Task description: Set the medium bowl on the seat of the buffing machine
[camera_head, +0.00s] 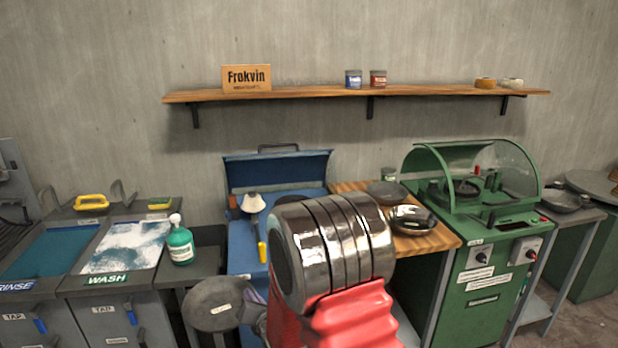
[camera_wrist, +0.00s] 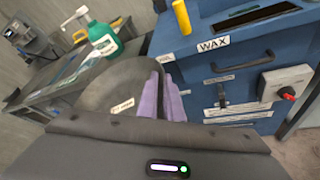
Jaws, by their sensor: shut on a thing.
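A dark grey round bowl (camera_head: 215,304) with a small white label hangs in front of the blue wax unit, left of my arm. It also shows in the wrist view (camera_wrist: 108,88). I take it for the medium bowl, but the label is too small to read. My gripper (camera_wrist: 168,97) has purple fingers shut on the bowl's edge; in the head view my gripper (camera_head: 254,303) is mostly hidden by my own arm. The green buffing machine (camera_head: 485,270) stands at the right under a raised clear hood. Its seat seems to be the dark round part (camera_head: 465,188) inside.
A wooden-topped bench (camera_head: 440,238) between the wax unit (camera_head: 245,245) and the machine holds a small dark bowl (camera_head: 387,193) and a shiny pan (camera_head: 412,219). Another bowl (camera_head: 562,201) sits on the right bench. A green bottle (camera_head: 180,246) stands by the wash basin at the left.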

